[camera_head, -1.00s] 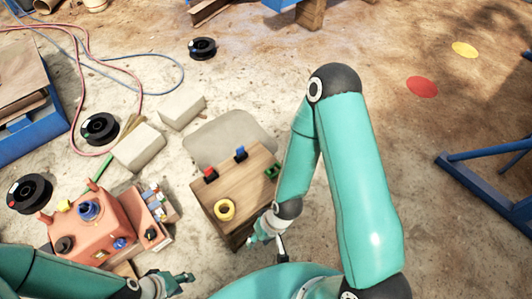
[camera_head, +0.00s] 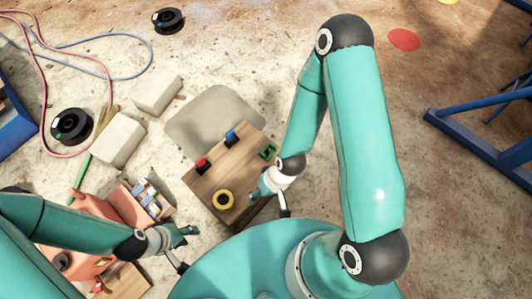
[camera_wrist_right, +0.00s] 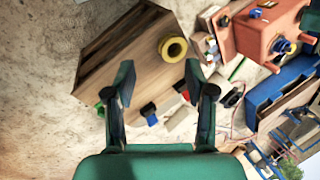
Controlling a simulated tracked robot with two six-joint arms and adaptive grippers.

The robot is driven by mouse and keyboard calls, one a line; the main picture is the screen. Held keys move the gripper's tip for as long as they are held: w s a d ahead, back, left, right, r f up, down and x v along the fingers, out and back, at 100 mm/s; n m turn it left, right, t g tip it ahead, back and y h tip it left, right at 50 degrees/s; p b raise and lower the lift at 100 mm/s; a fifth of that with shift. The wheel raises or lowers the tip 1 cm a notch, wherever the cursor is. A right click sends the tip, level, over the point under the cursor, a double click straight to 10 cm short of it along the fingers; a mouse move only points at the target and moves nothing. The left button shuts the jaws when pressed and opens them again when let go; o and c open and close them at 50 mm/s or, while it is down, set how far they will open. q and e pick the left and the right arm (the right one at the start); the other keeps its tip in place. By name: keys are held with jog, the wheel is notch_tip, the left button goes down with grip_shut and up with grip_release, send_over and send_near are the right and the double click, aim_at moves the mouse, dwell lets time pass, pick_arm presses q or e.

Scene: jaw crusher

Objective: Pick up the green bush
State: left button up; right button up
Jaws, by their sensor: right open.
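The green bush (camera_head: 267,151) is a small green piece on the right part of the top of a wooden block (camera_head: 212,181). In the right wrist view a bit of green (camera_wrist_right: 100,109) shows at the block's edge, left of the left finger. My right gripper (camera_head: 264,186) is over the block's right side, just below the green bush in the head view. Its fingers (camera_wrist_right: 160,88) are apart with nothing between them. My left gripper (camera_head: 186,235) hangs left of the block, away from the bush; its finger gap is unclear.
A yellow ring (camera_head: 223,200), a red piece (camera_head: 201,165) and a blue piece (camera_head: 231,137) share the block top. An orange machine (camera_head: 108,208) stands left, partly behind my left arm. Pale bricks (camera_head: 122,139) and black spools (camera_head: 71,126) lie beyond.

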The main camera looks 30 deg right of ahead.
jog(key=o, duration=0.7)
jog(key=shift+n, duration=0.6)
jog(key=w+f+b, duration=0.1)
jog(key=b, duration=0.1)
jog(key=w+d+f+b, duration=0.1)
jog(key=w+f, duration=0.1)
jog(key=w+f+b, duration=0.2)
jog(key=shift+d+b, duration=0.3)
jog(key=shift+d, duration=0.1)
jog(key=n+h+b, duration=0.4)
jog(key=n+b, duration=0.1)
jog(key=b, duration=1.3)
send_over(268, 153)
jog(key=s, duration=0.2)
notch_tip(268, 153, down, 3)
jog(key=shift+g, duration=0.3)
jog(key=f+b, duration=0.1)
jog(key=f, duration=0.2)
jog(key=f+b, duration=0.1)
jog(key=f, duration=0.3)
jog(key=f+b, duration=0.1)
jog(key=f, duration=0.3)
jog(key=shift+w, duration=0.25)
jog(key=shift+a+f+b, duration=0.2)
jog(key=shift+f+b, duration=0.25)
jog(key=shift+f, duration=0.85)
jog(key=shift+a+f+b, duration=0.2)
jog(key=shift+f+b, duration=0.2)
jog(key=shift+f, duration=0.85)
